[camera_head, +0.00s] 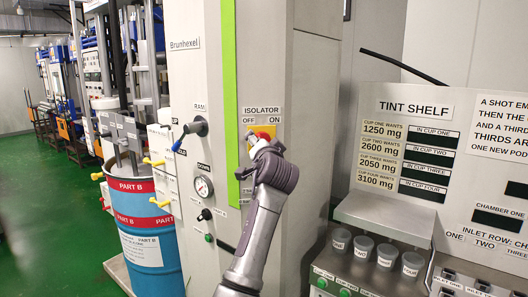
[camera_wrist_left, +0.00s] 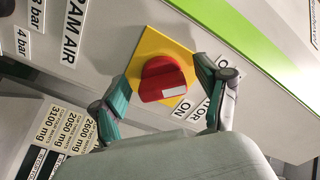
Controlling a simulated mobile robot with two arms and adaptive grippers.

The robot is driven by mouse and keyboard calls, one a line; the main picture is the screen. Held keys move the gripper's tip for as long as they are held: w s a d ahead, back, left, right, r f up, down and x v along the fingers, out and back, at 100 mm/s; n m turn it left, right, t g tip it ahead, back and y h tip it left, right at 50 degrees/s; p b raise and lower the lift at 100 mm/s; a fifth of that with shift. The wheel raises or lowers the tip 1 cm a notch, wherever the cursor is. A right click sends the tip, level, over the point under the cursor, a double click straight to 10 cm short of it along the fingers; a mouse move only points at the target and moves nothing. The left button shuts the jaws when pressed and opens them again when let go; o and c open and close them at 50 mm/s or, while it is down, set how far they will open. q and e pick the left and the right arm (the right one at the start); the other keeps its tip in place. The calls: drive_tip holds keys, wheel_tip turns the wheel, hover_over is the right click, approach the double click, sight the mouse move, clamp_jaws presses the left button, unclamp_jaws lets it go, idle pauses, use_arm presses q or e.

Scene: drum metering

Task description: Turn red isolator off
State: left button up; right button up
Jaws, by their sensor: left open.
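The red isolator knob (camera_wrist_left: 163,78) sits on a square yellow plate (camera_wrist_left: 147,45) on the grey machine panel. A white strip marks the knob's face, on the side toward the ON label (camera_wrist_left: 180,134). In the head view the yellow plate (camera_head: 266,130) lies under the ISOLATOR, OFF and ON labels, and the knob is mostly hidden by my gripper. My left gripper (camera_head: 262,147) is open in front of it. In the wrist view the left gripper's green-padded fingers (camera_wrist_left: 162,82) stand on either side of the knob, with gaps showing; contact cannot be told.
A Part B drum (camera_head: 140,225) stands farther left. The tint shelf (camera_head: 385,218) with several cups is at right. A green strip (camera_head: 230,90) runs up the panel.

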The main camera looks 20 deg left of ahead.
use_arm(q)
drive_tip(key=v, duration=1.1)
drive_tip(key=shift+s, duration=0.15)
drive_tip(key=shift+d, duration=0.15)
